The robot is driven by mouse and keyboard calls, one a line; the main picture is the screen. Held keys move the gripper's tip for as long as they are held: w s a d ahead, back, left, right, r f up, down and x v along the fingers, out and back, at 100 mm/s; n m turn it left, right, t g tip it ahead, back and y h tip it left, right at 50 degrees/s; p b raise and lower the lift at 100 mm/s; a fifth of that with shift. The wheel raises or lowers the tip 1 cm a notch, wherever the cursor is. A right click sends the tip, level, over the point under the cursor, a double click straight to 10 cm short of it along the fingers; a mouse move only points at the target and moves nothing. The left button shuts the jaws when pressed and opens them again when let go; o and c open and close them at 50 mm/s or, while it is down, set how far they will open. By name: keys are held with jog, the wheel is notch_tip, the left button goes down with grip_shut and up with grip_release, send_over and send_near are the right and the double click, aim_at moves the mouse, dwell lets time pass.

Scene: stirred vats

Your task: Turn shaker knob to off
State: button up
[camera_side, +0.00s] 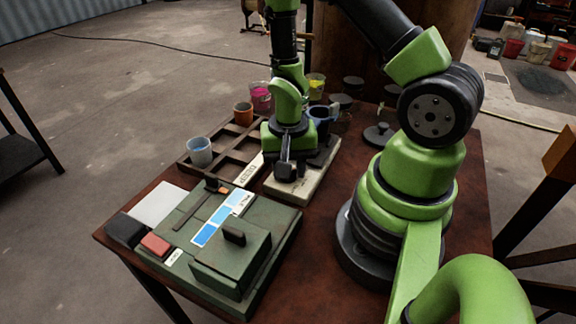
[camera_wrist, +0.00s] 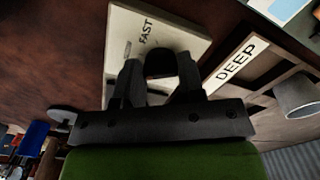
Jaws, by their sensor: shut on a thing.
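The shaker is a pale, cream-coloured box (camera_side: 312,187) on the table, under my gripper. In the wrist view its light top (camera_wrist: 119,47) carries the word FAST. The dark round knob (camera_wrist: 160,64) shows between my fingers in the wrist view. My gripper (camera_side: 285,170) points down at the box in the side view, and its fingers are shut on the knob (camera_wrist: 158,82). The fingers hide part of the knob, and I cannot make out its exact setting or an off mark.
A green box (camera_side: 217,252) with a dark handle and blue strips stands in front. A wooden rack (camera_side: 222,143) holds a grey-blue cup (camera_side: 199,152) and an orange cup (camera_side: 243,113). A DEEP label (camera_wrist: 236,61) lies beside the shaker. Dark lidded items (camera_side: 380,134) stand behind.

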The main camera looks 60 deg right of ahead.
jog(key=n, duration=0.5)
jog(key=shift+n, duration=0.3)
dwell(0.4)
jog(key=o, duration=0.9)
jog(key=shift+o, duration=0.2)
jog(key=shift+r, duration=0.1)
notch_tip(320, 180, up, 10)
